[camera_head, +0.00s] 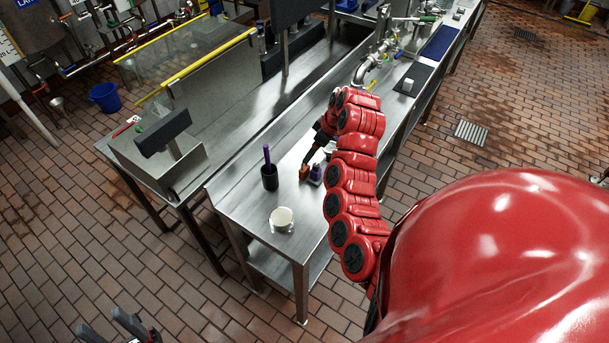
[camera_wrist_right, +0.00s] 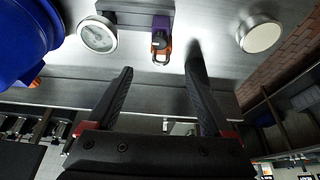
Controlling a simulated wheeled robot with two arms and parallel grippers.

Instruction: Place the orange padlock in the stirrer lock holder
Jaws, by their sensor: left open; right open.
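The orange padlock (camera_head: 304,172) is a small orange block on the steel table in the head view, beside a purple block (camera_head: 316,174). My left gripper (camera_head: 107,324) is open and empty at the bottom left, low over the floor. I cannot identify the stirrer lock holder.
A round gauge-like thing (camera_wrist_right: 97,35) shows in the right wrist view. A steel stand (camera_head: 165,150) is at the left.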

